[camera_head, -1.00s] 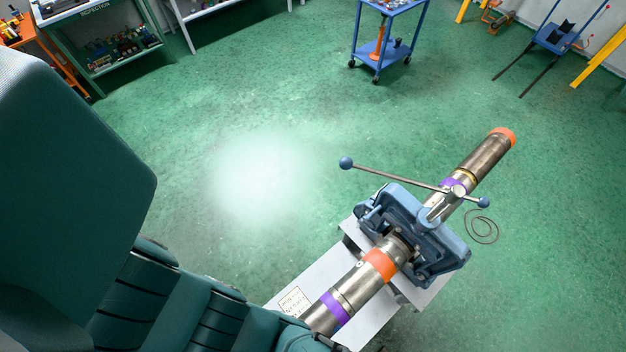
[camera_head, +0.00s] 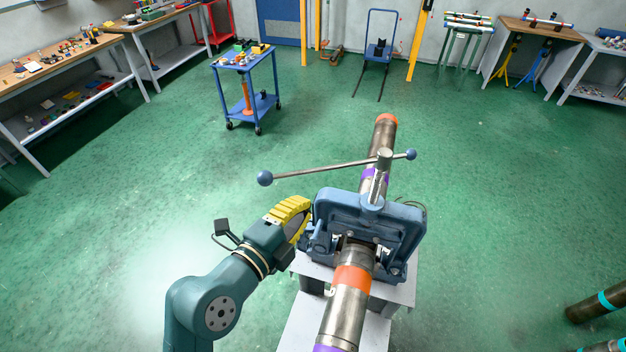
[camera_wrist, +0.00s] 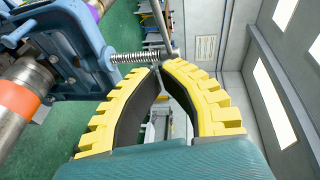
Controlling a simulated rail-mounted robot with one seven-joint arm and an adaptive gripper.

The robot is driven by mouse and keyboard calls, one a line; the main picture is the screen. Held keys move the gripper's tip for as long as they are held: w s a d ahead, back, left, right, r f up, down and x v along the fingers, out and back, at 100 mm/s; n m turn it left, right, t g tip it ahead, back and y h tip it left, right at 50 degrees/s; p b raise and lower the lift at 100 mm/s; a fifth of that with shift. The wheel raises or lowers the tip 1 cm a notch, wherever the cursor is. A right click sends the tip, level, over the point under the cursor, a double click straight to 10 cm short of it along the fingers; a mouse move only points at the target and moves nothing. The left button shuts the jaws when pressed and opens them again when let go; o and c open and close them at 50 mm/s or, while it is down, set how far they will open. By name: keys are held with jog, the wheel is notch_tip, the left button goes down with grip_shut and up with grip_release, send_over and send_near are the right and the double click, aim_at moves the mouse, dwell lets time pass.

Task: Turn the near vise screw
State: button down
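The blue pipe vise (camera_head: 398,222) stands on a grey stand and is clamped over a steel pipe. Its upright screw (camera_head: 380,188) carries a slanted metal handle bar (camera_head: 325,168) with blue ball ends. The bar's left ball (camera_head: 265,178) is above and left of my gripper (camera_head: 303,212). My gripper has yellow ribbed fingers and is at the vise's left side, below the bar. In the wrist view the black-lined fingers (camera_wrist: 160,68) curve together at the tips, with nothing held between them.
The pipe (camera_head: 346,315) with orange and purple bands runs through the vise towards me. A blue cart (camera_head: 246,85) stands behind left. Workbenches line the walls. More pipes (camera_head: 597,304) lie at lower right. Green floor (camera_head: 150,210) left of the vise is open.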

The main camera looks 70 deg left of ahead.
jog(key=w+a+f+p, duration=0.1)
jog(key=w+a, duration=0.4)
jog(key=a, duration=0.2)
jog(key=shift+f+p, duration=0.3)
jog(key=shift+p, duration=0.1)
jog(key=shift+a, duration=0.1)
jog(key=b, duration=0.1)
jog(key=a+b, duration=0.1)
jog(key=b, duration=0.1)
jog(key=shift+w+a+f+m+t+h, duration=0.1)
jog(key=shift+w+f+m+t+h, duration=0.05)
jog(key=shift+m+t+h, duration=0.15)
